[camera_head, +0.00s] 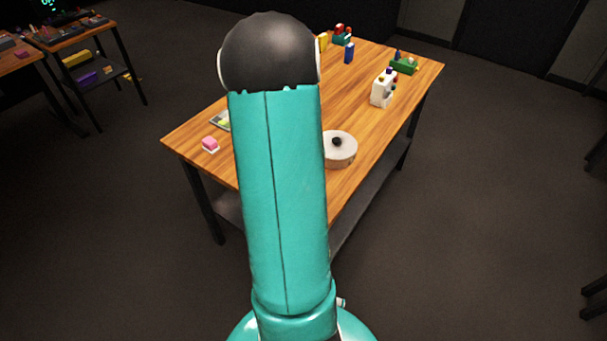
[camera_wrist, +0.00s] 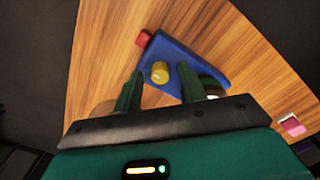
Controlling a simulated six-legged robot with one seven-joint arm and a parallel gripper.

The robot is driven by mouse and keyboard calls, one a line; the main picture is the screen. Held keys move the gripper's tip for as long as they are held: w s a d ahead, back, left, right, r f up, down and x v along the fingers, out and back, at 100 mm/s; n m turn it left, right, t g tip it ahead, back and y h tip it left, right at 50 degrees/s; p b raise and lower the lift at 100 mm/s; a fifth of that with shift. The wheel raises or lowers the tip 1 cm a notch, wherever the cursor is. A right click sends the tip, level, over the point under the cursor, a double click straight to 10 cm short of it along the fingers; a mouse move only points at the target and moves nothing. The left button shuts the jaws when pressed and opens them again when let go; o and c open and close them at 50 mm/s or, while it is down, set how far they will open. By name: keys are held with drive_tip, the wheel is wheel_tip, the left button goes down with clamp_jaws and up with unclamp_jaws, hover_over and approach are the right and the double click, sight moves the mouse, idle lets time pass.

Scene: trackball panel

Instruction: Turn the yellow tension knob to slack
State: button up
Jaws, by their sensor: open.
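In the wrist view, the yellow knob (camera_wrist: 160,72) sits on a blue wedge-shaped panel (camera_wrist: 202,68) on the wooden table. My gripper (camera_wrist: 160,71) is open, with its two green fingers apart. In the picture the knob lies between the fingertips; whether the fingers are level with it or still above it I cannot tell. No contact is visible. The knob's pointer or marks are too small to read. The right finger covers part of the panel. In the head view my arm hides the gripper, and I cannot make out the knob there.
A red block (camera_wrist: 143,38) touches or adjoins the panel's upper left corner. A pink-and-white item (camera_wrist: 293,127) lies at lower right. In the head view, a round pale drum with a black knob (camera_head: 338,150) and a white device (camera_head: 383,90) stand on the table (camera_head: 352,185).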

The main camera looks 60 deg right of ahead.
wheel_tip(320, 180, up, 14)
idle(0.5)
drive_tip(key=shift+f, duration=0.1)
drive_tip(key=w+a+r+n+t, duration=0.1)
drive_tip(key=w+a+r+n, duration=0.2)
drive_tip(key=a, duration=0.5)
drive_tip(key=w+a+r+n+t, duration=0.1)
drive_tip(key=w+a+r, duration=0.2)
drive_tip(key=w+a, duration=0.3)
drive_tip(key=w+a+r+n+t, duration=0.1)
drive_tip(key=w+a+r, duration=0.15)
drive_tip(key=a, duration=0.65)
drive_tip(key=s+a+r+n+t, duration=0.1)
drive_tip(key=s+a+n, duration=0.1)
drive_tip(key=a, duration=0.8)
drive_tip(key=s+a+r+n+t, duration=0.1)
drive_tip(key=s+a+r+n, duration=0.1)
drive_tip(key=a, duration=0.7)
drive_tip(key=shift+s+a+n+t, duration=0.3)
drive_tip(key=shift+s+a+n, duration=0.15)
drive_tip(key=shift+n, duration=0.55)
drive_tip(key=shift+c, duration=0.5)
